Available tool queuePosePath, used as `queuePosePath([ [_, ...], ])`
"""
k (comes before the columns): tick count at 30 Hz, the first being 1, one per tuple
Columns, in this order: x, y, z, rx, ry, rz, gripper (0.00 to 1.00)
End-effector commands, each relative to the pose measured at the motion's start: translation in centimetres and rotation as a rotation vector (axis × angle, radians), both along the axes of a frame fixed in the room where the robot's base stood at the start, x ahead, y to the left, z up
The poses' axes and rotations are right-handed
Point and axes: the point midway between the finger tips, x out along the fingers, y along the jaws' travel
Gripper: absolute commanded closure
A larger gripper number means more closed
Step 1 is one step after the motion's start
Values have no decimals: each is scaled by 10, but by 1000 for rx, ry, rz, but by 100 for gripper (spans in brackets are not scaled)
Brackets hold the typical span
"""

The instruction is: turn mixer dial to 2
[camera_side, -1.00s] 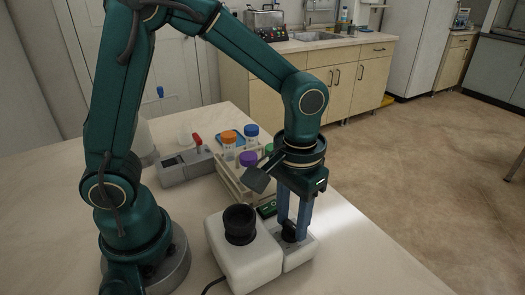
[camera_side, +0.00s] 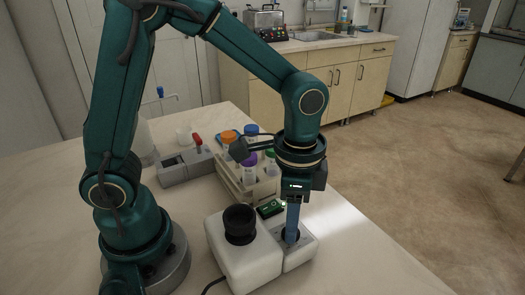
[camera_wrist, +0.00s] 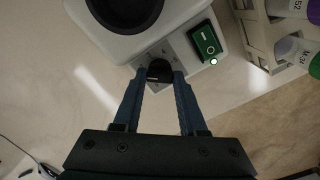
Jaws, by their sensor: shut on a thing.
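The mixer (camera_side: 245,262) is a white box with a black round cup (camera_side: 239,223) on top and a lower panel (camera_side: 300,255) on its right side. The black mixer dial (camera_wrist: 159,70) sits on that panel, with small scale marks around its far side. My gripper (camera_wrist: 158,76) points down at the panel and is shut on the dial, one blue finger on each side. In the side view my gripper (camera_side: 291,240) hides most of the dial. A pale line shows on the dial, but I cannot tell which number it points to.
A green rocker switch (camera_wrist: 207,41) with a lit green light sits beside the dial. A tube rack (camera_side: 250,190) with several colour-capped tubes stands close behind the mixer. A grey device (camera_side: 186,167) with a red handle stands further left.

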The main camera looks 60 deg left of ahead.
Motion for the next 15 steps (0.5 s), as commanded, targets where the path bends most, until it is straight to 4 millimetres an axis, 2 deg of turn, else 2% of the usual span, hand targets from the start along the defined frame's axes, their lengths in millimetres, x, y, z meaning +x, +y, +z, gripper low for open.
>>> queuePosePath([
  [15,0,0,1,-1,-3,-97,100],
])
